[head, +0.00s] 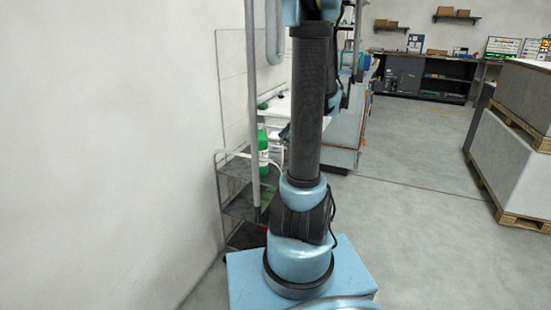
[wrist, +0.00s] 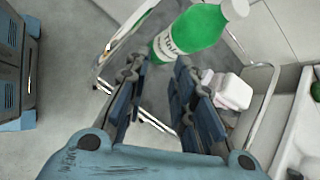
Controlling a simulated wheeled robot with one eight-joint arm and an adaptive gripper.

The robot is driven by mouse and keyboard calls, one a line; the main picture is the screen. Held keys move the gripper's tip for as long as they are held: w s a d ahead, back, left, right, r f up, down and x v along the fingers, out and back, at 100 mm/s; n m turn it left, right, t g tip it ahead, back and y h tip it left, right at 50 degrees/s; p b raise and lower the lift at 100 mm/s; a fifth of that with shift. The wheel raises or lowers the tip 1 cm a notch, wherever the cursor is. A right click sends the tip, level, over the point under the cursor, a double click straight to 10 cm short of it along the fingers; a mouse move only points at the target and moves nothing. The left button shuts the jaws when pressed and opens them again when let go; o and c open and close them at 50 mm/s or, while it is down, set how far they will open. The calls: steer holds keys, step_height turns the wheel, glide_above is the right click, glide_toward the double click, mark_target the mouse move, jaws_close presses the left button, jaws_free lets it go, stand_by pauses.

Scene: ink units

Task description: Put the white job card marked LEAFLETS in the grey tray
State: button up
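My gripper (wrist: 160,72) is open, with a clear gap between its two dark fingers and nothing held between them. The fingers point towards a green bottle beyond their tips in the wrist view. I cannot make out the white job card marked LEAFLETS in either view. No grey tray can be told for certain either. In the head view my own arm covers the middle of the scene, and the gripper cannot be clearly made out there.
A green bottle (head: 262,150) with a white cap stands on a dark shelved trolley (head: 236,206) by the white wall; the bottle also shows in the wrist view (wrist: 205,28). Boxes on pallets (head: 512,160) stand at right. A dark cabinet (head: 425,78) is at the back. Floor between is clear.

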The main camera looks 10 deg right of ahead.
steer(key=w+d+f+m+t+y, duration=0.25)
steer(key=w+d+m, duration=0.4)
steer(key=d, duration=0.45)
glide_toward(276, 148)
steer(key=w+d+x, duration=0.1)
steer(key=x, duration=0.4)
steer(key=shift+h, duration=0.35)
steer(key=shift+s+a+x, duration=0.1)
steer(key=shift+s+x, duration=0.05)
steer(key=shift+x, duration=1.35)
steer(key=shift+s+a+x, duration=0.1)
steer(key=shift+a+x, duration=0.05)
steer(key=shift+x, duration=1.3)
steer(key=shift+r, duration=0.1)
steer(key=shift+c, duration=0.5)
jaws_close()
